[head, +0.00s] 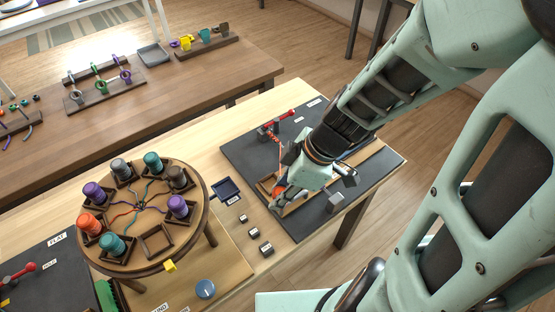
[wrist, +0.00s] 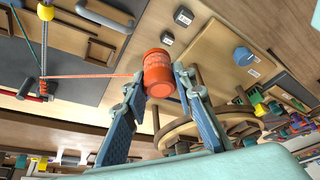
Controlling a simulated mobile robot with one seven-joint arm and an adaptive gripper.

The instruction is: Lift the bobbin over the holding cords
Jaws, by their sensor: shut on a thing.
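An orange bobbin (wrist: 158,74) is clamped between the two blue-grey fingers of my gripper (wrist: 159,84) in the wrist view. An orange cord (wrist: 95,76) runs taut from the bobbin leftward to a small post with a dark-and-red base (wrist: 40,88). A teal cord (wrist: 18,35) slants toward the same post. In the head view my gripper (head: 284,190) is low over the dark mat (head: 248,150) at the right end of the table. The bobbin is mostly hidden there. Whether it is above the holding cords cannot be told.
A round wooden braiding stand (head: 90,248) with several coloured bobbins in square cradles stands at the left; one front cradle (head: 157,241) is empty. A small dark tray (head: 226,188) and several small labelled blocks lie between stand and mat. A red-handled tool (head: 275,126) lies behind my gripper.

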